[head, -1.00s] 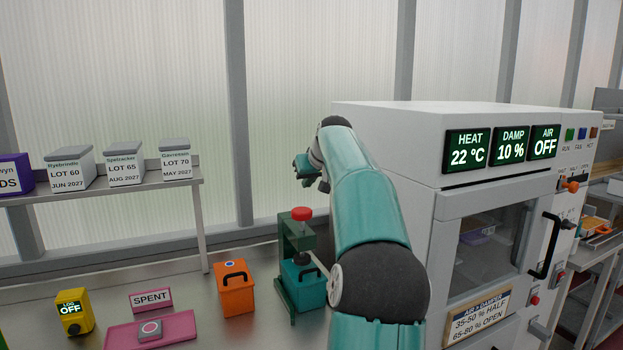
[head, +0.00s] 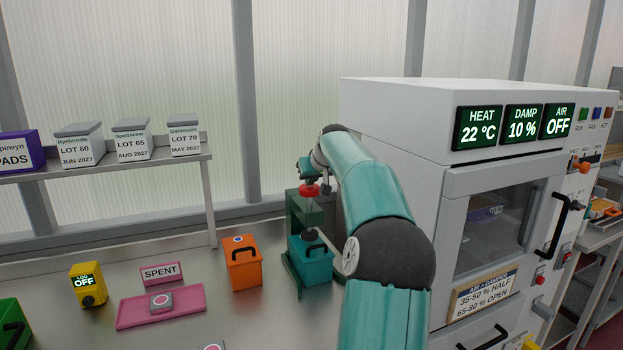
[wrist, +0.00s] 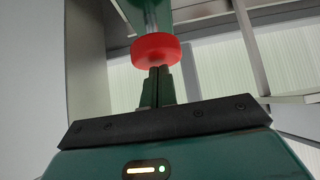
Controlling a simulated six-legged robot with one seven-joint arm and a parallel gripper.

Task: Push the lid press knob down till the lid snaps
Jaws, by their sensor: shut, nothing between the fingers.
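The red lid press knob (head: 309,190) sits on top of the green press frame (head: 294,215) on the bench. My gripper (head: 307,174) is just above the knob. In the wrist view, my gripper's closed fingertips (wrist: 159,70) are at the face of the red knob (wrist: 156,50), with nothing between them. I cannot tell whether they touch it or stop just short. A metal shaft shows beyond the knob. The lid's seating is not visible.
An orange box (head: 243,270) stands left of the press. A large white oven cabinet (head: 400,110) closes off the right side. A shelf (head: 200,153) with lot boxes is behind.

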